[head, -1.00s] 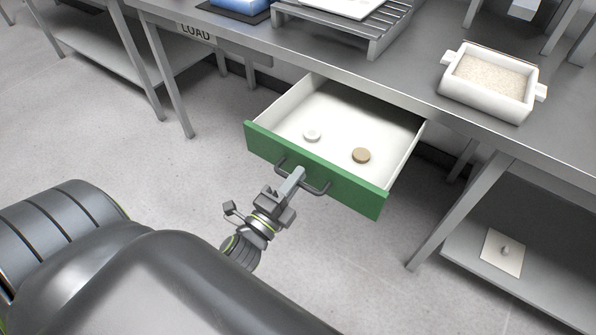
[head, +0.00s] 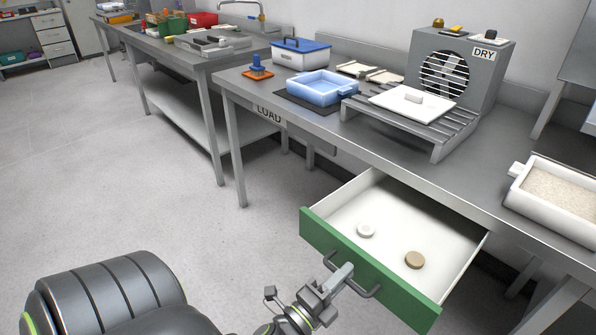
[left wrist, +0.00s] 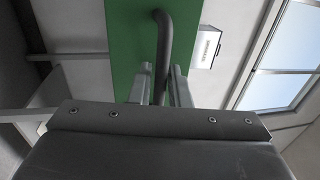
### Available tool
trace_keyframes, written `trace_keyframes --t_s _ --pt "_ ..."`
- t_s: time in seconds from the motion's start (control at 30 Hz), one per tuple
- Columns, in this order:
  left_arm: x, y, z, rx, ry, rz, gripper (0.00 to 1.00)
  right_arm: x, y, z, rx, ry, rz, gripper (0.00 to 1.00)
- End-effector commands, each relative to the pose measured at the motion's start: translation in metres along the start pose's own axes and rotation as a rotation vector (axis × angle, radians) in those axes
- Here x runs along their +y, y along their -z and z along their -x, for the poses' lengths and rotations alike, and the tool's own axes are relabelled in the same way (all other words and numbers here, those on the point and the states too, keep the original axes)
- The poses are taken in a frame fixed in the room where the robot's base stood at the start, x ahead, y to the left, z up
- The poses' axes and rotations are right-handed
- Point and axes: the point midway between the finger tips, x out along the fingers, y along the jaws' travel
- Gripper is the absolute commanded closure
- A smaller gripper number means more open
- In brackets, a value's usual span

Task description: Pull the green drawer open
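The green drawer (head: 365,270) under the bench is pulled out, its white inside showing. My left gripper (head: 342,275) is at the handle. In the left wrist view, the handle (left wrist: 165,45) passes between the two close fingers of my left gripper (left wrist: 161,80), which looks shut on it, against the green front (left wrist: 125,45). My right gripper is not in view.
On the bench above stand a slatted rack (head: 430,125) with a white plate, a fan unit (head: 455,70) marked DRY, a blue tray (head: 320,88), a blue-lidded box (head: 300,53) and a white sand-filled container (head: 555,195). The floor left of the drawer is clear.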

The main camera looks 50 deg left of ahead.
Motion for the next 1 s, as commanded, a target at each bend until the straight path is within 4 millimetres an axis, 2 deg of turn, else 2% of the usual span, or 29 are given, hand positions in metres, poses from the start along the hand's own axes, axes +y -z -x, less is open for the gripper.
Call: trace_keyframes --t_s 0.23,0.3,0.7,1.0 --pt "0.003 0.000 0.033 -0.003 -0.005 0.001 0.84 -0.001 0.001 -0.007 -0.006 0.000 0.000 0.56" --pt "0.004 0.000 0.045 -0.002 -0.005 0.001 0.84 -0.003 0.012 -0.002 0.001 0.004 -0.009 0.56" --pt "0.003 0.000 0.112 -0.002 -0.005 0.001 0.84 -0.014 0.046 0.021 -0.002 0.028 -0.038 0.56" --pt "0.002 0.000 0.158 -0.001 -0.005 0.001 0.84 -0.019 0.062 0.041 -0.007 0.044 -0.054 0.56"
